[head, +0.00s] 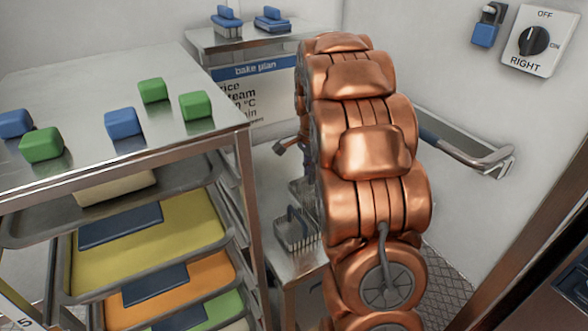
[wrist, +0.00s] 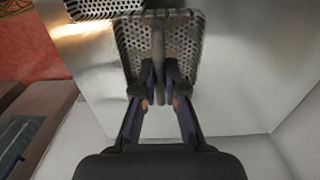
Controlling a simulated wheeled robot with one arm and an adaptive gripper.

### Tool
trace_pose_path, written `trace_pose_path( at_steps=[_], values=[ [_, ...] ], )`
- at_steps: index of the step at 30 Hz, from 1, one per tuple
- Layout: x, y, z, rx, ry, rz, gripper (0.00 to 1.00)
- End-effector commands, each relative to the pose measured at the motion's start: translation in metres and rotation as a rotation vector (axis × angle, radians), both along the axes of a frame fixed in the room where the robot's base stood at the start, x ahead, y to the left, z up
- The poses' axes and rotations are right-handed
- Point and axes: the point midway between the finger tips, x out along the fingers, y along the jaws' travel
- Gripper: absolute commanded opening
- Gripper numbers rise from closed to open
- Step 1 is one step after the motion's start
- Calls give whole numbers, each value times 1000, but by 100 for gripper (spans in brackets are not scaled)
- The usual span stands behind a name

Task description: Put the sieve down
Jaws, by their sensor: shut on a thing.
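My gripper (wrist: 160,82) is shut on the upright handle of a perforated metal sieve (wrist: 132,40). In the wrist view the sieve hangs level beyond the fingertips, over a bare steel surface (wrist: 225,95). I cannot tell whether its bottom touches that surface. A second perforated basket (wrist: 103,6) shows at the top left, close beside the held one. In the head view, my copper arm hides most of my gripper (head: 287,147). A wire-like basket with a handle (head: 297,236) is on the low steel table (head: 270,180), and another metal piece shows partly behind the arm.
At left stands a steel rack (head: 75,85) with green and blue blocks on top and coloured trays below. A back shelf (head: 240,38) holds two blue-topped items. A wall rail (head: 465,150) and a switch panel (head: 535,40) are at right. The steel around the held sieve's right side looks clear.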

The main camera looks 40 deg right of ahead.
Motion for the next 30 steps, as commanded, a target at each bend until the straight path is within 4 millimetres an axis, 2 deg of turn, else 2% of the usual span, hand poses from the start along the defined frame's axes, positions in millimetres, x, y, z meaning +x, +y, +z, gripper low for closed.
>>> trace_pose_path(
  at_steps=[9, 13, 22, 30],
  values=[
    [49, 5, -3, -1, 0, 4, 0],
    [63, 6, -4, -1, -2, 2, 0],
    [72, 8, -11, 0, 3, 2, 0],
    [71, 8, -39, 0, 4, 2, 0]
  ],
)
